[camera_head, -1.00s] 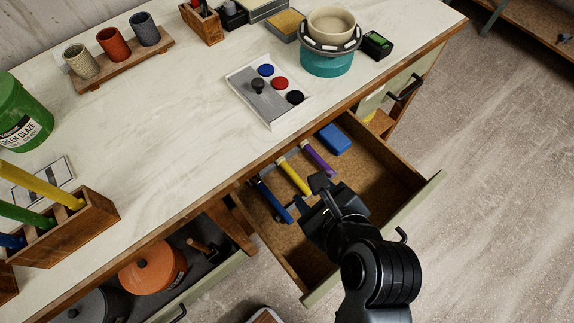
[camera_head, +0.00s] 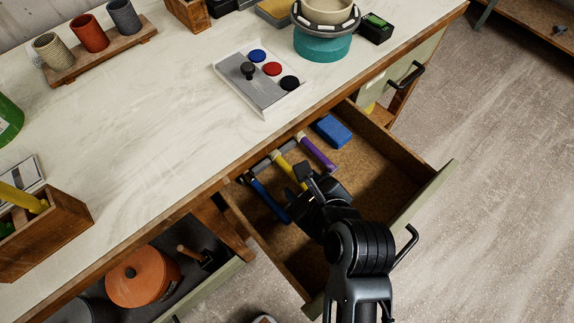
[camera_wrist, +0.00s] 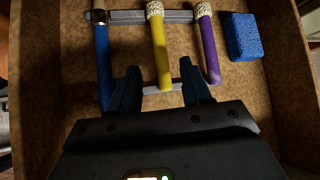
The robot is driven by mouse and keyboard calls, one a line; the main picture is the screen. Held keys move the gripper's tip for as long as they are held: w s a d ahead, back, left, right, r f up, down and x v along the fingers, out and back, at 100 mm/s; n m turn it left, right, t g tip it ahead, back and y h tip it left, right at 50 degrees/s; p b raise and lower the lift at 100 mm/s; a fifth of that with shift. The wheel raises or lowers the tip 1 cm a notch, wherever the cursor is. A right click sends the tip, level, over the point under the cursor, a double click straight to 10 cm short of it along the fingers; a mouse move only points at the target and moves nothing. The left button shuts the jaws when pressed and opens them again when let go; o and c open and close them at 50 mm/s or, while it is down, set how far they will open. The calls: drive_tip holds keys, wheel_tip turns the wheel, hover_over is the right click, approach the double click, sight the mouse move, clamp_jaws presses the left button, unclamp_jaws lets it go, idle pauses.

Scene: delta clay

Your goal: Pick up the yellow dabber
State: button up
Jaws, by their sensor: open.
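The yellow dabber (camera_wrist: 160,50) lies in the open drawer between a blue one and a purple one, resting across a grey rack. Its pale textured tip points away from my gripper. In the head view the yellow dabber (camera_head: 284,167) is partly hidden behind my gripper (camera_head: 295,190). In the wrist view my gripper (camera_wrist: 160,88) is open, with one finger on each side of the yellow handle's near end. I cannot tell how far above the handle the fingers are.
The blue tool (camera_wrist: 103,65) and the purple dabber (camera_wrist: 208,50) lie close on either side. A blue sponge (camera_wrist: 245,37) sits to the right in the drawer (camera_head: 395,178). The worktop edge (camera_head: 215,182) overhangs the drawer's back.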

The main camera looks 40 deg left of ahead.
sight(290, 171)
drive_tip(key=x, duration=0.3)
drive_tip(key=shift+w, duration=0.15)
clamp_jaws()
idle(0.3)
